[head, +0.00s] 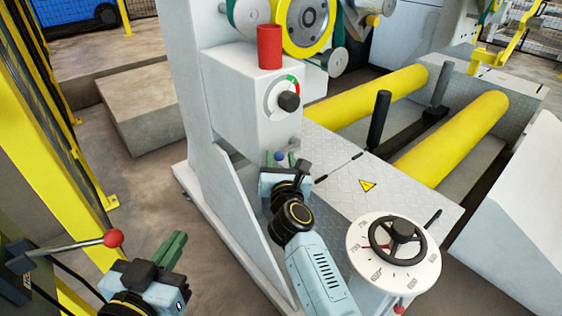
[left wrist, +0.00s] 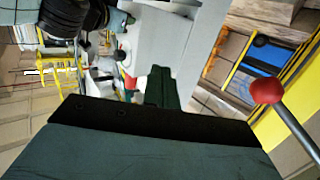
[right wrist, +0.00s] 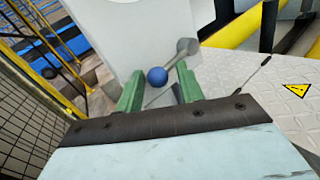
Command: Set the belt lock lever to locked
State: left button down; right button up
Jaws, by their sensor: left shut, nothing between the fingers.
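A lever with a blue ball (head: 280,155) sits low on the white machine frame. In the right wrist view the blue ball (right wrist: 157,76) is between the fingertips as seen, with a grey arm (right wrist: 178,56) rising to the right. My right gripper (head: 285,160) is open around the ball in view; contact cannot be told. Its green fingers also show in the right wrist view (right wrist: 160,84). A second lever has a red ball (head: 113,238) on a grey rod at the left. My left gripper (head: 177,243) is shut and empty, right of that ball. No lever label is readable.
A box with a black dial knob (head: 289,101) and a red cylinder (head: 269,46) are above the right gripper. A handwheel (head: 400,241) stands at the right. Yellow rollers (head: 455,135) lie behind. A yellow post (head: 45,130) stands left; open floor lies between.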

jog(key=shift+c, duration=0.5)
grip_shut()
